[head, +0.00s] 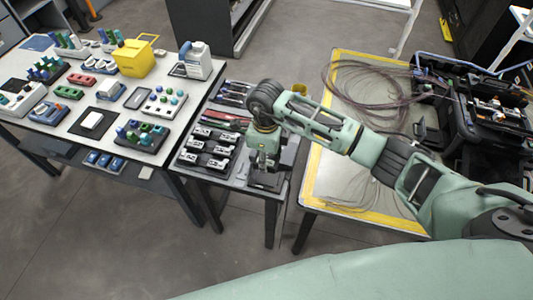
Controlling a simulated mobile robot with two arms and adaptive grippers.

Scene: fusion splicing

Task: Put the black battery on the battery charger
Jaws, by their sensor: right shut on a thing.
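My right gripper (262,163) points down over the front right of the small middle table (239,178). It is shut on a small dark thing that the fingers mostly hide, which looks like the black battery. A dark flat thing (268,182) lies right below the fingers and may be the battery charger. I cannot tell whether the held thing touches it. My left gripper is out of view.
Several black units with white tops (208,146) and hand tools (233,92) lie left of my gripper. A white table (68,120) with coloured parts stands at left. A yellow-edged table (345,180) with cables and an open black case (485,105) stands at right.

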